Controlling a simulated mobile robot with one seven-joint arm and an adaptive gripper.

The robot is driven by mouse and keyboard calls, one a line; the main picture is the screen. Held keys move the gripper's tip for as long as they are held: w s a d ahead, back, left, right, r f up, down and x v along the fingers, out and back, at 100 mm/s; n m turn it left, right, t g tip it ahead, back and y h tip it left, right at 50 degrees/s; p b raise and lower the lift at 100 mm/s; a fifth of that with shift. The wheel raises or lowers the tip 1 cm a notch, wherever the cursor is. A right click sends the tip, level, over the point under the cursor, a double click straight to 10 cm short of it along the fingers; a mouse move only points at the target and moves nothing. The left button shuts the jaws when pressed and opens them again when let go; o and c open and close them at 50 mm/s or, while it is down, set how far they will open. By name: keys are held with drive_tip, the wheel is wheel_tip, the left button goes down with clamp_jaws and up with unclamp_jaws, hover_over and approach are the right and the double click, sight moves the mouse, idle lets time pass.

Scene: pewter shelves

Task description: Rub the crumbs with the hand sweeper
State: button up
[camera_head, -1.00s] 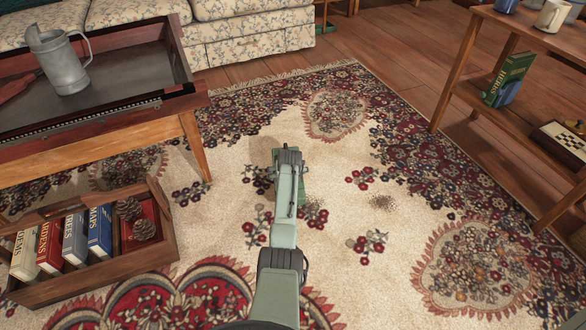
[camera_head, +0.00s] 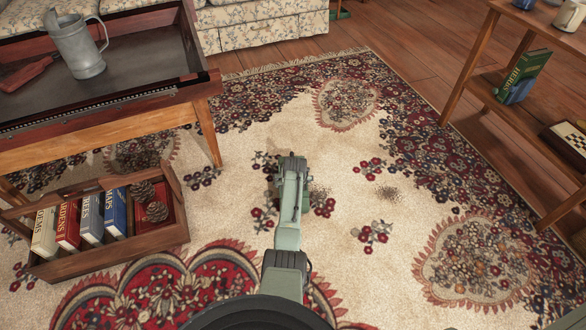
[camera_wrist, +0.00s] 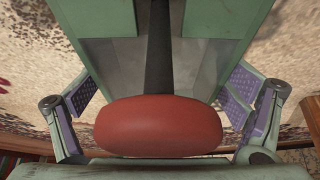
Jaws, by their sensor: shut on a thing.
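The crumbs (camera_head: 388,193) are a small dark patch on the cream part of the rug, to the right of my gripper in the head view. My gripper (camera_head: 291,163) is low over the rug, left of the crumbs and apart from them. In the wrist view, its jaws (camera_wrist: 162,95) are shut on the hand sweeper, which has a rounded red grip (camera_wrist: 160,126), a dark stem and a wide green and grey body (camera_wrist: 205,55). The head view mostly hides the sweeper behind my arm. I cannot tell whether it touches the rug.
A wooden crate (camera_head: 110,258) with books and pinecones stands left on the rug. Behind it is a tray-topped table (camera_head: 120,122) with a metal tankard (camera_head: 75,45). A wooden shelf (camera_head: 468,65) stands at the right, a sofa (camera_head: 260,28) at the back. The rug around the crumbs is clear.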

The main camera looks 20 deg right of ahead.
drive_tip(key=shift+o, duration=0.2)
drive_tip(key=shift+g, duration=0.6)
drive_tip(key=s+f, duration=0.1)
drive_tip(key=s, duration=0.1)
drive_tip(key=s+a+f+p, duration=0.1)
drive_tip(key=s+f, duration=0.1)
drive_tip(key=s, duration=0.1)
drive_tip(key=shift+s+a+f+p, duration=0.25)
drive_tip(key=shift+s+a+p, duration=0.05)
drive_tip(key=shift+s, duration=0.05)
drive_tip(key=shift+r, duration=0.1)
drive_tip(key=shift+c, duration=0.2)
wheel_tip(320, 180, up, 3)
drive_tip(key=p, duration=0.3)
drive_tip(key=shift+a, duration=0.1)
drive_tip(key=shift+w+r, duration=0.1)
drive_tip(key=shift+w, duration=0.1)
